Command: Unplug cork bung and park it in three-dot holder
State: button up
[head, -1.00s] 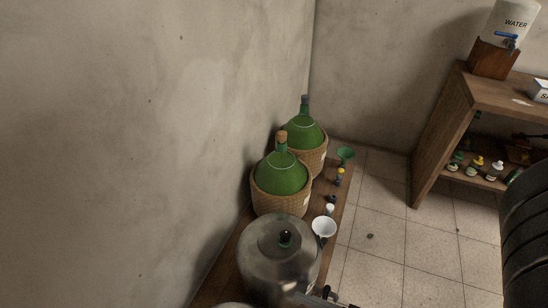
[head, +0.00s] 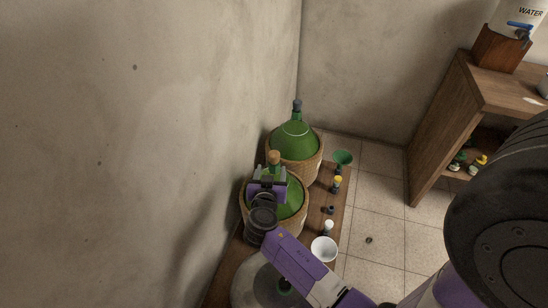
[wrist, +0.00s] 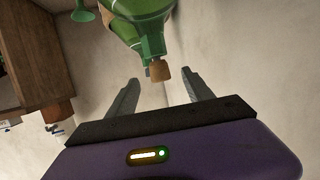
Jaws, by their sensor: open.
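The tan cork bung (head: 274,157) sits in the neck of the nearer green demijohn (head: 291,196), which stands in a wicker basket. My gripper (head: 271,172) is open on the near side of that neck, its fingers pointing toward the cork. In the wrist view the cork (wrist: 161,73) shows between the two spread fingertips, apparently beyond them; contact cannot be made out. I cannot pick out a three-dot holder; small items line the bench edge, but no dots are readable.
A farther green demijohn (head: 295,141) has a dark stopper (head: 297,104). A green funnel (head: 343,157), a yellow-topped item (head: 336,184), a dark item (head: 330,210) and a white bowl-like funnel (head: 323,249) line the bench's right edge. The wall runs close on the left.

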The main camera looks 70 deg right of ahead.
jog(key=d, duration=0.3)
jog(key=shift+w+m, duration=0.3)
jog(key=shift+p+x, duration=0.85)
jog(key=shift+x, duration=1.85)
jog(key=shift+f, duration=0.15)
grip_shut()
notch_tip(320, 180, up, 20)
jog(key=p, duration=0.1)
jog(key=shift+r, duration=0.25)
notch_tip(320, 180, up, 5)
jog(key=p, duration=0.4)
send_over(273, 160)
jog(key=d, duration=0.2)
jog(key=shift+w, duration=0.2)
